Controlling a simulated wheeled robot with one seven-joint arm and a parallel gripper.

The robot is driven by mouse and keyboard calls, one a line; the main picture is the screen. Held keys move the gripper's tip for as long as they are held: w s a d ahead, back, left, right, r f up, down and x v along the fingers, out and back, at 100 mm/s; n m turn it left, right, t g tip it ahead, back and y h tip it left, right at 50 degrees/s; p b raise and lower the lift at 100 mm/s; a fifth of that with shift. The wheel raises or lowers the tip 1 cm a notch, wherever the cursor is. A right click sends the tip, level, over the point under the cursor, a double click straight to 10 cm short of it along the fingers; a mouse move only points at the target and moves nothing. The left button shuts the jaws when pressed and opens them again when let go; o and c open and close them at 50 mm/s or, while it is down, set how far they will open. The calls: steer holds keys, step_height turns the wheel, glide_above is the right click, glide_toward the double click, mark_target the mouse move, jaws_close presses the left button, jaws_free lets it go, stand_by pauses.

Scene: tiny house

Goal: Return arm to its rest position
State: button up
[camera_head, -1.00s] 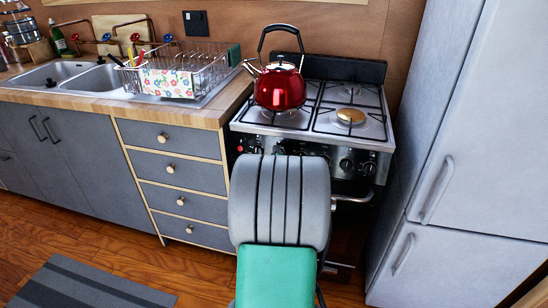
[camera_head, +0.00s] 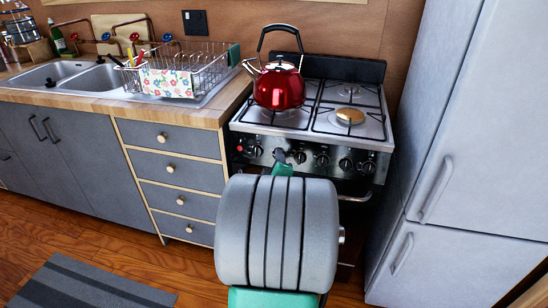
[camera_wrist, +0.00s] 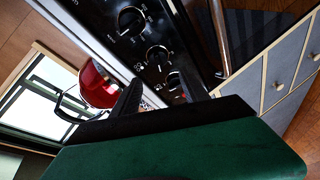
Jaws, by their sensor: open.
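My gripper (camera_wrist: 160,82) shows in the wrist view as two dark fingers standing apart, with nothing between them. It points toward the stove's front panel and knobs. In the head view, my arm's large grey joint fills the lower middle. A small green and dark end piece of my arm shows just above it, in front of the stove knobs. Most of the arm and gripper is hidden behind that joint.
The stove (camera_head: 335,125) carries a red kettle (camera_head: 279,87) on its left burner. The kettle also shows in the wrist view (camera_wrist: 97,86). A fridge (camera_head: 470,150) stands close on the right. Drawers (camera_head: 180,170) and a dish rack (camera_head: 200,68) are on the left. Open floor lies front left.

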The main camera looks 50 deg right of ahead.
steer(key=shift+v, duration=1.15)
